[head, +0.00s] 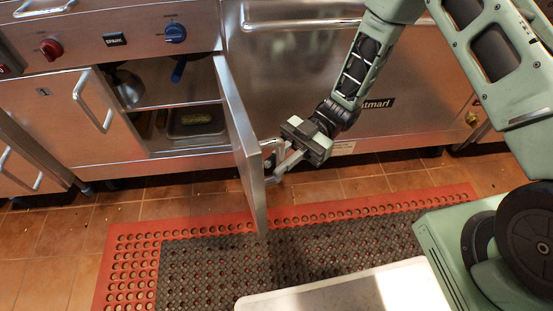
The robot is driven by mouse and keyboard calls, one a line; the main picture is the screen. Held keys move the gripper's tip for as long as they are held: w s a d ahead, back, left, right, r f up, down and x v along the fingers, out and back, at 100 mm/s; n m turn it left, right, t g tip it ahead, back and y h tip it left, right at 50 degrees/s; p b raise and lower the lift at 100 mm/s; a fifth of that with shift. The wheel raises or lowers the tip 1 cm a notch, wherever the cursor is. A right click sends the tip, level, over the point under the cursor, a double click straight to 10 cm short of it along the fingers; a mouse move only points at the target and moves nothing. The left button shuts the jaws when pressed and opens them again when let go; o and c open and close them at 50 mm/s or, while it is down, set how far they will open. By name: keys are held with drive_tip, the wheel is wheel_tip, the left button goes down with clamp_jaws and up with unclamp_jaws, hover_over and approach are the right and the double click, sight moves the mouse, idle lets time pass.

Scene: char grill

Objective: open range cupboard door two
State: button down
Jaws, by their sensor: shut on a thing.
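The range cupboard door (241,140) is swung well open and stands out from the steel range front, seen nearly edge-on. Its handle (268,146) is on the door's right-hand face. My gripper (277,164) is shut on the handle, to the right of the door. Its fingertips are small in the picture and partly merge with the handle. The open cupboard (178,112) shows an upper shelf and a lower space holding a metal pan (197,121).
A closed door (80,118) with its own handle is left of the opening. A red knob (50,49) and a blue knob (175,33) sit above. A red mat (130,240) and a dark mat (200,265) cover the floor below the door.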

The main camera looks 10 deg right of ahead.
sight(281, 139)
drive_tip(key=c, duration=1.4)
unclamp_jaws()
wheel_tip(281, 139, up, 10)
drive_tip(key=p, duration=0.4)
drive_tip(key=shift+s, duration=0.1)
